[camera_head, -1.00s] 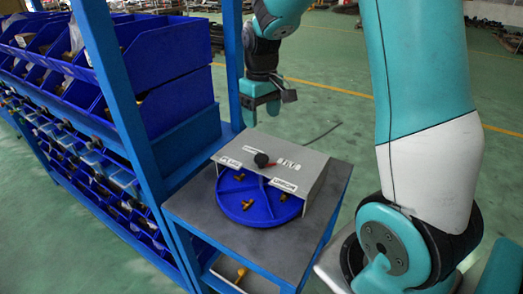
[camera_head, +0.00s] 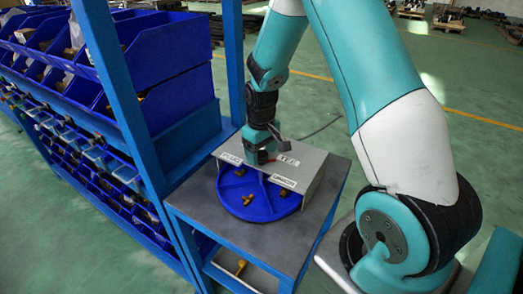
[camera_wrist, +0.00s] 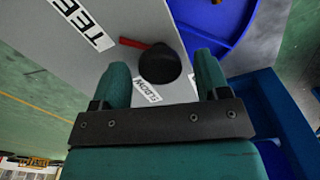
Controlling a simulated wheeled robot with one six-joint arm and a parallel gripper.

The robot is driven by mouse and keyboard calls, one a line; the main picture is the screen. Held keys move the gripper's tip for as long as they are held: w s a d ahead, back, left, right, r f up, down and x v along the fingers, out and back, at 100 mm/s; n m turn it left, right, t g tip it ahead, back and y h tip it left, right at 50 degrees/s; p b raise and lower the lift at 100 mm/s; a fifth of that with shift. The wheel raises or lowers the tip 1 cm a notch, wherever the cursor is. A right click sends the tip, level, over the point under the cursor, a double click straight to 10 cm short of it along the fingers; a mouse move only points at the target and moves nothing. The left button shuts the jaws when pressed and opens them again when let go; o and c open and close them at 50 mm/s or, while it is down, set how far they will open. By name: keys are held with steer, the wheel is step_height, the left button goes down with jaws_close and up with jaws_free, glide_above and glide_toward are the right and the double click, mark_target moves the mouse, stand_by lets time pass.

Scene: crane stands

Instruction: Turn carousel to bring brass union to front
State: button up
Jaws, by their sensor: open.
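The blue round carousel (camera_head: 232,190) sits on a small table under a grey cover (camera_head: 312,165). Small brass fittings (camera_head: 248,200) lie in its divided compartments, too small to tell the union apart. The cover bears a UNION label (camera_head: 283,182), a PLUG label (camera_head: 230,157) and a TEE label (camera_wrist: 83,22); an ELBOW label (camera_wrist: 147,91) shows in the wrist view. A black knob (camera_wrist: 160,66) with a red pointer (camera_wrist: 132,43) stands on the cover; the pointer aims toward the TEE side. My gripper (camera_head: 262,158) is open over the knob, one finger each side, with no contact visible.
A blue rack with bins (camera_head: 165,50) of fittings stands close on the left, its upright (camera_head: 232,60) near my arm. The table top (camera_head: 200,205) is bare around the carousel. A lower shelf holds another brass piece (camera_head: 240,267).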

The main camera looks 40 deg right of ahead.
jaws_close()
steer(key=shift+m, duration=0.7)
steer(key=shift+m+b, duration=0.3)
steer(key=shift+m, duration=3.5)
steer(key=shift+w+m+b, duration=0.1)
steer(key=shift+m+b, duration=0.3)
steer(key=shift+m, duration=3.5)
steer(key=shift+r+m, duration=0.1)
steer(key=shift+m, duration=0.5)
